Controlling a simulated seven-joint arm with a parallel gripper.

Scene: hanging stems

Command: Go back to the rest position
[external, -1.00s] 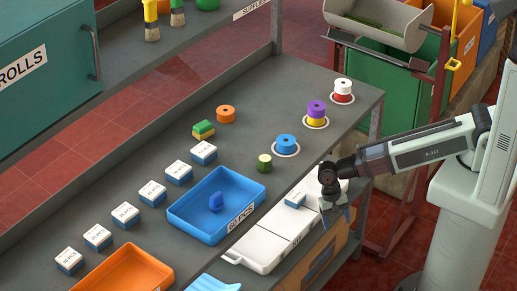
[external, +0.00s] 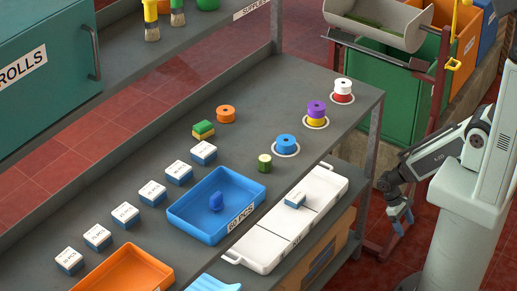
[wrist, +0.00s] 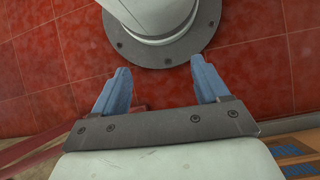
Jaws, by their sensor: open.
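My gripper (external: 400,222) hangs beside my base column, to the right of the workbench (external: 345,110) and clear of it. Its blue fingers point down. In the wrist view my gripper (wrist: 161,92) shows its two blue fingers wide apart with nothing between them. Beyond the fingers are the red tiled floor (wrist: 50,60) and the round foot of my base.
The bench holds a white tray (external: 262,245) with a small box (external: 295,200) on it, a blue bin (external: 181,212), an orange bin (external: 98,279) and several spools and boxes. A green bin (external: 380,90) stands behind.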

